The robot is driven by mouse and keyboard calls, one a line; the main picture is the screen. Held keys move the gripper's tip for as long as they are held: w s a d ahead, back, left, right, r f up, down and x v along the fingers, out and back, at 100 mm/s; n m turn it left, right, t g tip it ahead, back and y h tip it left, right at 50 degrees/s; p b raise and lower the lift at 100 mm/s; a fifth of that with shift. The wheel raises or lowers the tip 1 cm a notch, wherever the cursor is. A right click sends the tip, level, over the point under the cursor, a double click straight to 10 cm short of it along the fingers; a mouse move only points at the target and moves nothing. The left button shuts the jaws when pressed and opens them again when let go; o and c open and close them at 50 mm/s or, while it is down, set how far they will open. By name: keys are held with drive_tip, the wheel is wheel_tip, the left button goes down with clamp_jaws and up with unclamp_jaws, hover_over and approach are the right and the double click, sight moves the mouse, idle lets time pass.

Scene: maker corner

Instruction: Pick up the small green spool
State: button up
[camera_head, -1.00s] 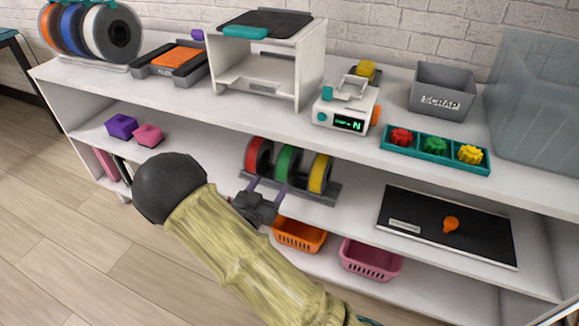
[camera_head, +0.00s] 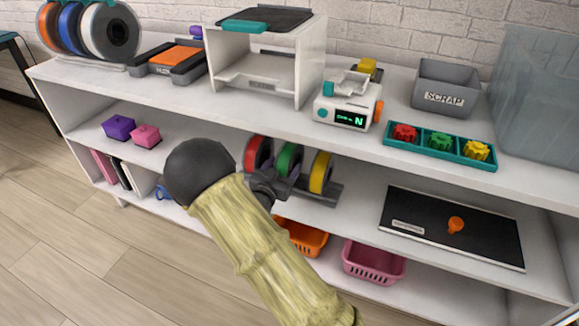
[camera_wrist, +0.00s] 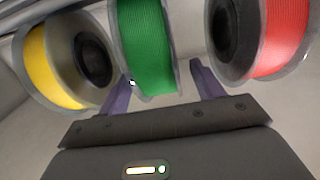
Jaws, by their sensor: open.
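The small green spool (camera_head: 288,160) stands upright in a dark rack on the middle shelf, between a red spool (camera_head: 257,154) and a yellow spool (camera_head: 320,172). In the wrist view the green spool (camera_wrist: 146,45) is just ahead of my gripper (camera_wrist: 160,82), between the yellow spool (camera_wrist: 58,65) and the red spool (camera_wrist: 285,40). The gripper's purple fingers are apart, one on each side of the green spool's lower part. I cannot tell whether they touch it. In the head view my gripper (camera_head: 278,176) hides the rack's left part.
The white upper shelf is above the spools, with a scale (camera_head: 346,108) and a teal tray (camera_head: 438,146) on it. A black board (camera_head: 455,226) lies right of the rack. Orange (camera_head: 303,237) and pink (camera_head: 372,262) baskets are below.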

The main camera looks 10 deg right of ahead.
sight(285, 153)
drive_tip(key=shift+b+x, duration=0.3)
drive_tip(key=shift+x, duration=1.2)
drive_tip(key=c, duration=1.3)
drive_tip(key=shift+r, duration=0.25)
wheel_tip(285, 153, up, 3)
drive_tip(key=shift+r+p, duration=0.1)
drive_tip(key=shift+p, duration=1.15)
drive_tip(key=p+v, duration=0.4)
drive_tip(key=v, duration=1.4)
drive_tip(key=shift+s, duration=0.1)
